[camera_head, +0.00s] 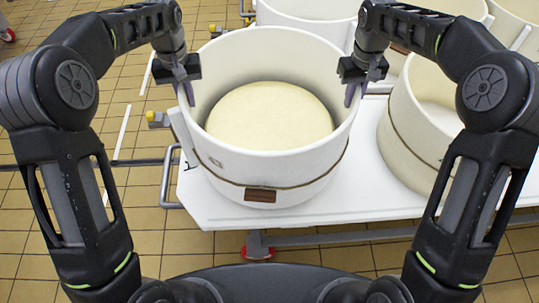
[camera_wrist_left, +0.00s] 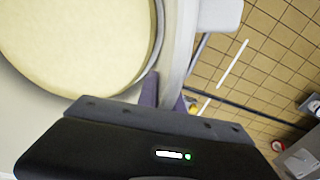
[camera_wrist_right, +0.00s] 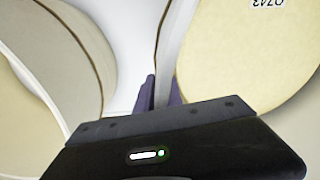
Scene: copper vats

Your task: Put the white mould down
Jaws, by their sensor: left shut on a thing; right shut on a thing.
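The white mould (camera_head: 222,162) is a wide round tub with a thin band and a brown label at its front, upright over the white table (camera_head: 225,214) near its left end. A pale cheese (camera_head: 268,116) fills its inside. My left gripper (camera_head: 187,92) is shut on the mould's left rim, and my right gripper (camera_head: 351,94) on its right rim. The wrist views show the mould's wall between the purple fingers, on the left (camera_wrist_left: 172,65) and on the right (camera_wrist_right: 168,55). Its underside is hidden; I cannot tell whether it touches the table.
Another white mould (camera_head: 405,150) stands close on the right, partly behind my right arm. More moulds (camera_head: 310,12) stand behind. A grey rail (camera_head: 168,180) and a yellow-capped fitting (camera_head: 157,119) are at the table's left end. The tiled floor (camera_head: 60,200) is open at left.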

